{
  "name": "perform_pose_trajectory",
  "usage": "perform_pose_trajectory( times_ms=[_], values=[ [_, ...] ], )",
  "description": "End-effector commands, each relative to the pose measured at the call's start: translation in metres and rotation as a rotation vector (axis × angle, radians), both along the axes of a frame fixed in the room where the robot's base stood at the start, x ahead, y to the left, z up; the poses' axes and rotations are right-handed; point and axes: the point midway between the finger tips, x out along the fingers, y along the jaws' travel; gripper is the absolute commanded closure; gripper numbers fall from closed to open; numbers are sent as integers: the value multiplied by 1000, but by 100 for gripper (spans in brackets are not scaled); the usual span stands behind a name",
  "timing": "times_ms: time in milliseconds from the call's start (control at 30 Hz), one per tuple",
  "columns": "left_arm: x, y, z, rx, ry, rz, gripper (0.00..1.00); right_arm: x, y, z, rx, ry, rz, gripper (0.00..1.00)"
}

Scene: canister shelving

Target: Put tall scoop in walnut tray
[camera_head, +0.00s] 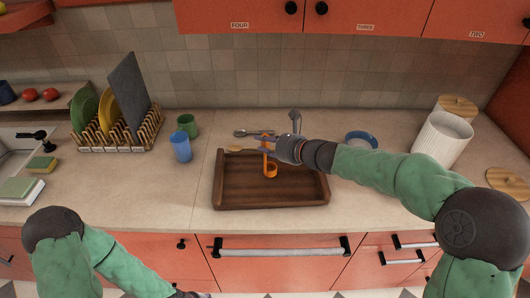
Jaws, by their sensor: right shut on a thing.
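The tall scoop (270,171) is orange, with an upright handle and a small round cup at its lower end. My right gripper (266,144) is shut on the upper part of its handle. The scoop's cup shows against the inside of the dark brown walnut tray (270,204), near its back half. I cannot tell whether the cup touches the tray floor.
Spoons lie behind the tray, a wooden one (234,149) by its back rim. A blue cup (180,148), a green cup (188,125) and a dish rack (118,135) stand left. A blue bowl (361,141) and white canister (441,138) are right.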

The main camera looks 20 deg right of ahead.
Motion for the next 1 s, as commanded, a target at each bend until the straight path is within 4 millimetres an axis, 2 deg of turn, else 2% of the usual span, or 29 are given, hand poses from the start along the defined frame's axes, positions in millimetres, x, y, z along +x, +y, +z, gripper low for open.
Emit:
perform_pose_trajectory(
  times_ms=[133,300,733,767,833,1000],
  values=[
    [0,0,-6,0,0,0,52,9,0,-14,1,3,0,100],
    [0,0,-16,0,0,0,52,7,0,-38,2,1,0,100],
    [0,0,-20,0,0,0,52,7,0,-43,0,0,0,100],
    [0,0,-20,0,0,0,52,7,0,-43,0,0,0,66],
    [0,0,-19,0,0,0,52,7,0,-42,-1,1,0,46],
    [0,0,-19,0,0,0,52,7,0,-42,1,0,0,45]
  ],
)
